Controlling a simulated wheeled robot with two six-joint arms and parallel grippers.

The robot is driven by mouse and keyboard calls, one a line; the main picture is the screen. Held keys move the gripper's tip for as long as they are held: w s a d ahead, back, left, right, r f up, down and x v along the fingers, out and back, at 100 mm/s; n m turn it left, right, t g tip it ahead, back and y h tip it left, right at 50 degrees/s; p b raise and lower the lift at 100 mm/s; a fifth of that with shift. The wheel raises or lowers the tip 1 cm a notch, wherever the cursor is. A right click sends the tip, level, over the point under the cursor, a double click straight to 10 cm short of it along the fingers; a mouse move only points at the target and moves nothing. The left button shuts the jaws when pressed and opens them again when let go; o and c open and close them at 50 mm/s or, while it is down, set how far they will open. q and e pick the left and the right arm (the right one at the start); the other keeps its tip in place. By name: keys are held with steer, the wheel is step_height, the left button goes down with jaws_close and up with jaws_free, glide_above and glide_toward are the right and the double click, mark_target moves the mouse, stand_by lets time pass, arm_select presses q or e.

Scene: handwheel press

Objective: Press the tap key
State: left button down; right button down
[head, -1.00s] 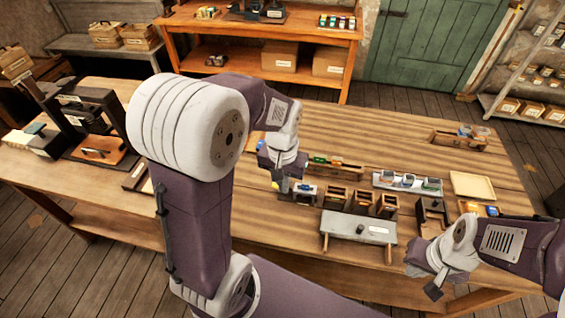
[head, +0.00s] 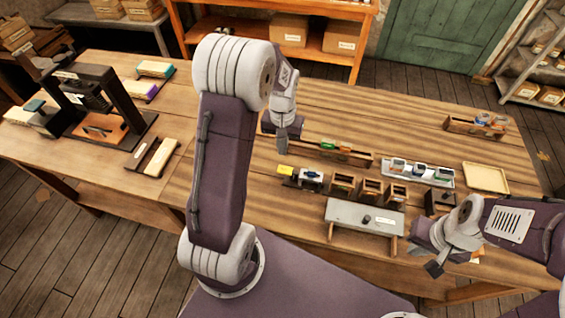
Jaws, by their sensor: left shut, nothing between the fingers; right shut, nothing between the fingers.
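A low grey stand (head: 350,214) on short wooden legs sits at the table's front edge, with a small black knob (head: 366,218) and a white label on top. It may be the tap key, but no readable marking confirms this. My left gripper (head: 282,147) is shut and empty, pointing down over the table. It is behind and left of the stand, beyond a small dark device (head: 304,179) with a yellow tag. Its finger tips are small in view. My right gripper (head: 430,262) is shut and empty at the front right, right of the stand and apart from it.
A dark handwheel press (head: 100,112) stands at the left. Wooden boxes (head: 370,190) line up behind the grey stand, with a long rack (head: 345,156) farther back. A white tray (head: 418,172) and a cream tray (head: 485,178) lie at the right. The table's middle back is clear.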

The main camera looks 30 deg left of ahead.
mark_target(282, 169)
arm_select(q)
step_height(282, 169, down, 8)
steer(key=shift+f+p, duration=0.25)
steer(key=shift+p, duration=0.15)
steer(key=shift+f, duration=0.15)
